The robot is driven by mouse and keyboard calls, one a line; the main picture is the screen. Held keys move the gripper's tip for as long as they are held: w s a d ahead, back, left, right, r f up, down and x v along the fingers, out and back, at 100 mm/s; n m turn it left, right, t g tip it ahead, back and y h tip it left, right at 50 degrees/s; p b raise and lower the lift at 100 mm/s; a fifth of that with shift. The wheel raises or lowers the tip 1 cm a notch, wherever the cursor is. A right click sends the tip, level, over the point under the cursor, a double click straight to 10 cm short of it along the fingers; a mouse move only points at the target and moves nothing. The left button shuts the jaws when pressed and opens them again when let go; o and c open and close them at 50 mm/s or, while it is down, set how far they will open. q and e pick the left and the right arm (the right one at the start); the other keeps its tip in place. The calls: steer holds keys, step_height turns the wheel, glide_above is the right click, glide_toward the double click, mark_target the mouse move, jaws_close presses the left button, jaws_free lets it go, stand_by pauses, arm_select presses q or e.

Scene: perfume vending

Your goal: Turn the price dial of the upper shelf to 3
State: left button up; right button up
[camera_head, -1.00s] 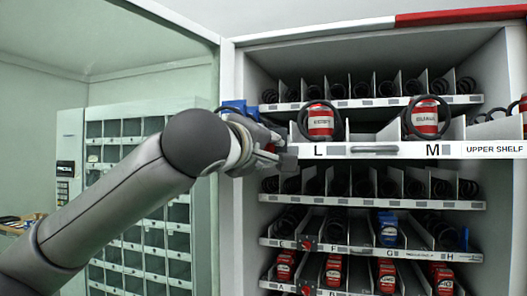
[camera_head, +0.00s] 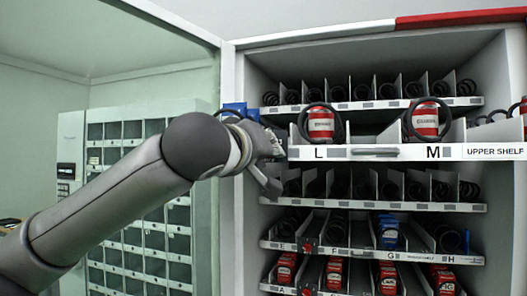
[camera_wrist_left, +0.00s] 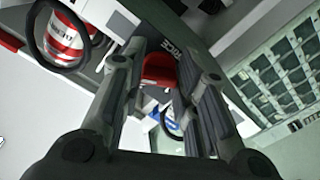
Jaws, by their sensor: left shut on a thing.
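The upper shelf (camera_head: 400,152) is pulled out, with letters L and M and an "UPPER SHELF" label on its white front. My left gripper (camera_head: 270,166) is at the left end of this front, one finger slanting down. In the left wrist view, the red price dial (camera_wrist_left: 160,69) lies between the fingers of my left gripper (camera_wrist_left: 168,68), beside partly visible price lettering. The gripper is shut on the dial. In the head view the gripper hides the dial, and the number it points to cannot be read. My right gripper is out of view.
Red-and-white cans (camera_head: 321,122) stand in black coils on the upper shelf; a blue item (camera_head: 238,108) is behind my left wrist. Lower shelves (camera_head: 374,257) with red and blue goods lie below. A glass door (camera_head: 150,60) and a locker cabinet (camera_head: 125,150) are at left.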

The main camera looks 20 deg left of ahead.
arm_select(q)
steer(key=shift+f, duration=0.1)
steer(key=o, duration=1)
steer(key=s, duration=1.2)
steer(key=shift+a, duration=0.25)
